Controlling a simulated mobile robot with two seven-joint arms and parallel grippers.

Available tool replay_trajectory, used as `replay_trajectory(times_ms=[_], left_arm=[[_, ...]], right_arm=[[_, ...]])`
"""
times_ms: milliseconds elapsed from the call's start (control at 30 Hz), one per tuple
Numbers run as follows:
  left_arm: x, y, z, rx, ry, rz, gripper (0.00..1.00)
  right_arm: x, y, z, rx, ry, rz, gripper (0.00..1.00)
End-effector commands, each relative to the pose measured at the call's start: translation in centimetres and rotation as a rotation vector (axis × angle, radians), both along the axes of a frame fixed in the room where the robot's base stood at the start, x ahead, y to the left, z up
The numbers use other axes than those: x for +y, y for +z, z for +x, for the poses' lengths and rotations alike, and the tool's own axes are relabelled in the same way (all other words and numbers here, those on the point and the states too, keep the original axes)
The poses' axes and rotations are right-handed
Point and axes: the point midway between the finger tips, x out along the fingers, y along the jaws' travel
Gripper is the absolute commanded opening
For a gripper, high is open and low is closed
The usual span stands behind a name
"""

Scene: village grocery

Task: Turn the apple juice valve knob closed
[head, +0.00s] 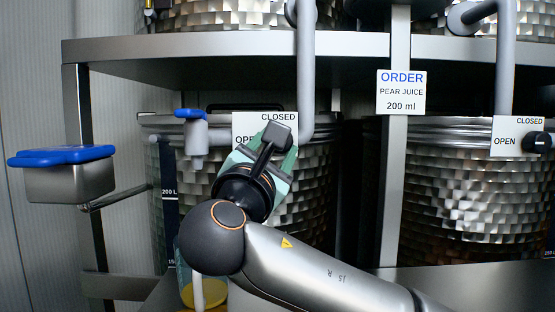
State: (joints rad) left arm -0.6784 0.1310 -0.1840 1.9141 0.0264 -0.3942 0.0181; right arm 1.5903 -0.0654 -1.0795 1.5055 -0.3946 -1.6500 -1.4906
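A white CLOSED/OPEN valve plate (245,124) sits on the left steel tank (318,185). My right gripper (273,145) is in front of this plate, its greenish fingers at the valve. The knob there is hidden or hard to separate from the gripper, so its position and whether the fingers grip it cannot be told. A second plate (505,142) on the right tank (450,200) has a black knob (537,143). No label readable here says which tank holds apple juice. My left gripper is out of view.
A blue-handled tap (194,135) is left of the gripper. A vessel with yellow contents (207,293) is low below it, partly behind my arm. A blue-topped steel box (68,180) juts out at left. An order sign (401,92) reads pear juice, 200 ml. A steel shelf (240,45) runs above.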

Motion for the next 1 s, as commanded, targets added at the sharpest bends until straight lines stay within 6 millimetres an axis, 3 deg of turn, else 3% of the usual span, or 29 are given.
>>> replay_trajectory(times_ms=[267, 600, 1000], left_arm=[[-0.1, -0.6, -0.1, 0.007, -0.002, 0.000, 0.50], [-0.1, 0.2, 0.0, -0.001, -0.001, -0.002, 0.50], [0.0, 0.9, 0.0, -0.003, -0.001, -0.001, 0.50]], right_arm=[[0.3, 0.1, 0.0, 0.005, 0.000, 0.264, 0.00], [0.3, 0.4, 0.0, 0.005, -0.002, 0.567, 0.00], [0.3, 0.6, 0.0, 0.003, -0.003, 0.787, 0.00]])
